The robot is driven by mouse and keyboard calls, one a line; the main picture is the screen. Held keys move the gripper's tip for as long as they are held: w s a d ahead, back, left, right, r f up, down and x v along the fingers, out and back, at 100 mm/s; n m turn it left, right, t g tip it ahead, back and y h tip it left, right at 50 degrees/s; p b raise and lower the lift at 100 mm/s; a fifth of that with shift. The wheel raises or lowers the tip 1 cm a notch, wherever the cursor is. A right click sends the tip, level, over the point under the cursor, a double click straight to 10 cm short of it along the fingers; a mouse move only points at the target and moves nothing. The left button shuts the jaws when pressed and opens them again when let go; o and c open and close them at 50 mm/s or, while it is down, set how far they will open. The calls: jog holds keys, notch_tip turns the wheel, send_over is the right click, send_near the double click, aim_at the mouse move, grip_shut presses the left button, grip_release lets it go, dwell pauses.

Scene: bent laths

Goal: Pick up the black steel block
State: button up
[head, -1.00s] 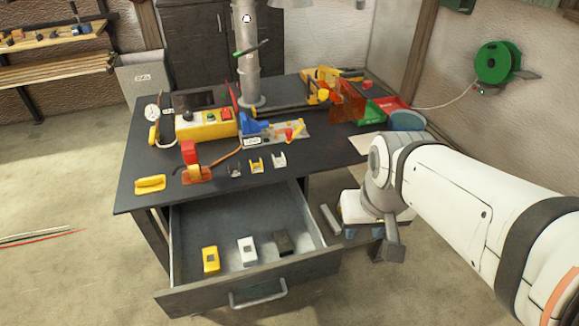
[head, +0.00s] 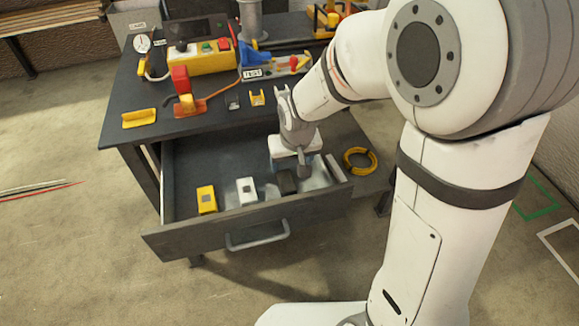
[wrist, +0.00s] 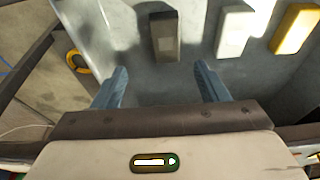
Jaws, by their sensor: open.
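The black steel block (head: 286,183) lies in the open drawer, to the right of a white block, partly in front of my gripper in the head view. In the wrist view the dark block (wrist: 164,45) lies just beyond the fingertips, roughly centred between them. My gripper (wrist: 160,80) is open, with its two blue-grey fingers spread and nothing between them. In the head view my gripper (head: 297,160) hangs over the drawer's right part, above and behind the block. Its fingertips are hard to see there.
The white block (head: 246,191) and the yellow block (head: 206,199) lie to the left in the drawer (head: 245,222). A grey bar (head: 334,168) is near the drawer's right side. A yellow ring (head: 360,160) lies to the right. The bench top (head: 125,103) overhangs the drawer's back.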

aim_at(286, 179)
jog(key=x, duration=0.3)
jog(key=b+x, duration=0.1)
jog(key=x, duration=0.2)
jog(key=a+x, duration=0.1)
jog(key=x, duration=0.3)
jog(key=shift+r+b, duration=0.1)
jog(key=shift+b, duration=0.2)
jog(key=shift+c, duration=0.2)
jog(key=c, duration=1.1)
jog(key=shift+c, duration=0.2)
